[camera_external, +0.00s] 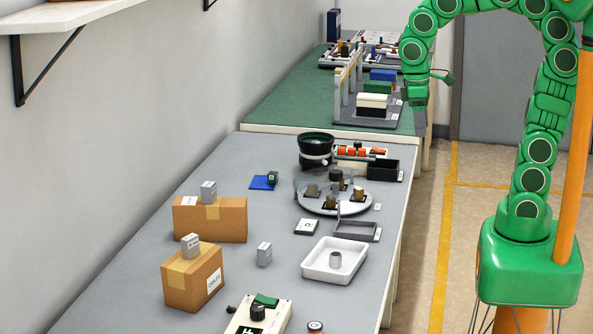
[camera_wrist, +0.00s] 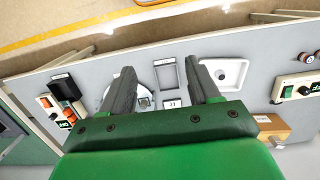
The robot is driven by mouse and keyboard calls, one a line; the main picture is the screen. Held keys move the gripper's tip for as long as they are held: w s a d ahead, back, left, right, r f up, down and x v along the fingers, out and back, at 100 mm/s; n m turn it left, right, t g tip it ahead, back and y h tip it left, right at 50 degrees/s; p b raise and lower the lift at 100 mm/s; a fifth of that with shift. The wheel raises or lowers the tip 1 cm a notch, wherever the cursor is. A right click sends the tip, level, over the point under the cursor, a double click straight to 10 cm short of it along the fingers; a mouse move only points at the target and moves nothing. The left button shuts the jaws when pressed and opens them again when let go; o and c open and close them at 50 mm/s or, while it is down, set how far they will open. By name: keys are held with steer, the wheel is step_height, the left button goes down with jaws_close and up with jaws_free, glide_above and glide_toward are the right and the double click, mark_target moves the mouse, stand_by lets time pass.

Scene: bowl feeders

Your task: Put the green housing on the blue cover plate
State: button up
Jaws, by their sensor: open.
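The blue cover plate (camera_external: 259,183) lies flat on the grey table, left of the round turntable. The small green housing (camera_external: 273,176) is at the plate's right side; it looks to be on or against that edge, and I cannot tell which. My gripper (camera_external: 419,125) is raised at the aisle side of the tables, well to the right of both parts. In the wrist view my gripper (camera_wrist: 160,70) has its two dark fingers spread apart with nothing between them. Neither part can be made out in the wrist view, where my green hand hides the lower middle.
A turntable (camera_external: 325,207) carries several small parts, with a dark bowl feeder (camera_external: 316,148) behind it. A white tray (camera_external: 315,262) holds a grey cylinder. Cardboard boxes (camera_external: 225,228) stand at the left. The table around the plate's left side is clear.

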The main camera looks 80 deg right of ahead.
steer(key=s+a+f, duration=0.1)
steer(key=s+f, duration=0.1)
steer(key=s, duration=0.5)
steer(key=s+a+f, duration=0.1)
steer(key=s+f, duration=0.1)
steer(key=s, duration=0.5)
steer(key=shift+f, duration=0.35)
